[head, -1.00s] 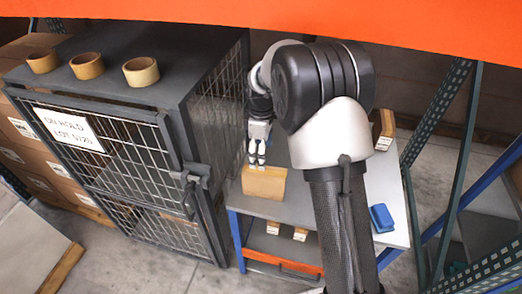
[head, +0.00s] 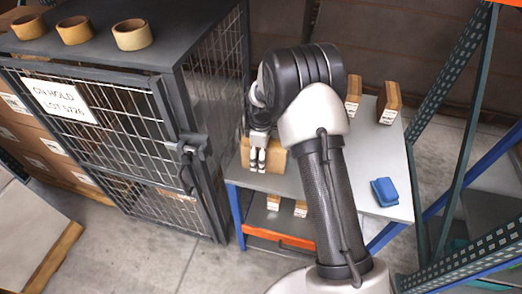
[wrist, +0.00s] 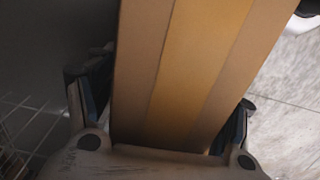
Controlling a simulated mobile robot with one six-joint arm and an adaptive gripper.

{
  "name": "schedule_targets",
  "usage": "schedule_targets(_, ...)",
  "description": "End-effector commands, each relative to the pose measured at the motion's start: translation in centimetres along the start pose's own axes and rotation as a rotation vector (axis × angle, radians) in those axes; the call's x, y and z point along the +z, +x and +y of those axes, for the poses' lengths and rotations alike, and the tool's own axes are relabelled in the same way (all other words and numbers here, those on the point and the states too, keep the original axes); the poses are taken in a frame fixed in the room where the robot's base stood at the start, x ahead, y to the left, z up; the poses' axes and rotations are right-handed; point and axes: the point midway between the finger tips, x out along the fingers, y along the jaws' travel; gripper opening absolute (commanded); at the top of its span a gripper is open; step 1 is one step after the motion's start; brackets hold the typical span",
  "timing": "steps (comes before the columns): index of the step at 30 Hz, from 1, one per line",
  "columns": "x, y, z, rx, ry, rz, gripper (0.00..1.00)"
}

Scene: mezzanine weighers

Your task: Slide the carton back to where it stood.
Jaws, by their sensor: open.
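The brown carton (head: 278,156) stands on the grey bench top (head: 385,205), near its left front corner beside the wire cage. My gripper (head: 257,158) is down at the carton and covers its left part in the head view. In the wrist view the carton (wrist: 180,70), with a lighter tape band along it, fills the middle between my open fingers (wrist: 160,100). A finger shows on each side of it. Whether either finger touches it I cannot tell.
The on-hold cage (head: 186,100) stands close on the left, with tape rolls (head: 132,34) on top. Two cartons (head: 389,102) (head: 353,95) stand at the bench's back. A blue object (head: 384,191) lies at the right. Small boxes (head: 273,202) sit on the shelf below.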

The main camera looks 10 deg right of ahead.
Motion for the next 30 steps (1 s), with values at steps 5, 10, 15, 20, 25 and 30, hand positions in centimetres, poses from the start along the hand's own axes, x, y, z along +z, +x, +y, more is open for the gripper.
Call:
schedule_targets(5,-0.01,0.53,0.03,0.001,0.000,0.000,0.73)
schedule_targets(10,-0.01,0.50,0.03,0.001,0.000,0.000,0.73)
schedule_targets(15,-0.01,0.50,0.02,0.000,0.000,0.000,0.65)
schedule_targets(20,-0.01,0.49,0.01,0.000,0.000,0.000,0.55)
schedule_targets(25,-0.01,0.49,0.01,0.000,0.000,0.000,0.43)
schedule_targets(30,0.00,0.49,0.01,0.000,0.000,0.000,0.32)
